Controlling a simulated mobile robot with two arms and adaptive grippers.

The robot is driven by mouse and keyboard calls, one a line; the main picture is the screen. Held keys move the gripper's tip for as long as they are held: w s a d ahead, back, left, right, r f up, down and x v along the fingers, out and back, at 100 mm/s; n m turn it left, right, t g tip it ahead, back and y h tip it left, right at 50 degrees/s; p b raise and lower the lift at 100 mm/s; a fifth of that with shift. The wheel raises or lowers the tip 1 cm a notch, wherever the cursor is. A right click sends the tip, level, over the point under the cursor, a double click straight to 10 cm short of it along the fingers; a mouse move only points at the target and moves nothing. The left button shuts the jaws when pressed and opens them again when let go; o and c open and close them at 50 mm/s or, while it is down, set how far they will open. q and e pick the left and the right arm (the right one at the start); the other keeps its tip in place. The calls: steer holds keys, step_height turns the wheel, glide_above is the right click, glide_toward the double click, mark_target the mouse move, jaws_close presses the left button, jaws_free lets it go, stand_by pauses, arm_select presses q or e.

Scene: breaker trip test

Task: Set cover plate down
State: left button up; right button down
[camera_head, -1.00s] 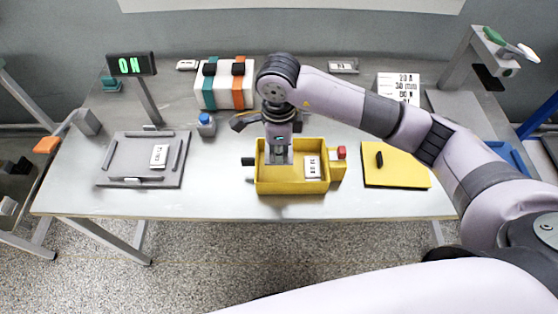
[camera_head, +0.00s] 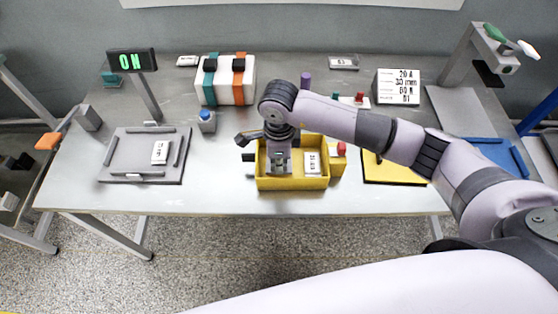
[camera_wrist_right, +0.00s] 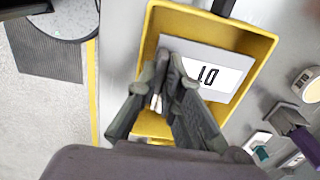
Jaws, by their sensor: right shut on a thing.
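A flat yellow plate (camera_head: 383,173), which I take for the cover plate, lies on the table right of the yellow box (camera_head: 292,184). My right arm hides part of it, including where its black knob was seen earlier. My right gripper (camera_head: 281,167) points down inside the yellow box. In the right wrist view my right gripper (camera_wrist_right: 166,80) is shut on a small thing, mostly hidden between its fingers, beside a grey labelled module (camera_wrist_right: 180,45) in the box. My left gripper is not in view.
A grey tray (camera_head: 115,160) with a labelled module (camera_head: 160,152) stands left. A display (camera_head: 131,61) reads ON. A white block with straps (camera_head: 225,85), a blue-topped button (camera_head: 206,120) and a label stand (camera_head: 398,88) are farther back.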

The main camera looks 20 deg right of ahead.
steer(key=shift+f+b, duration=0.35)
steer(key=shift+f, duration=0.05)
steer(key=c, duration=1.7)
jaws_free()
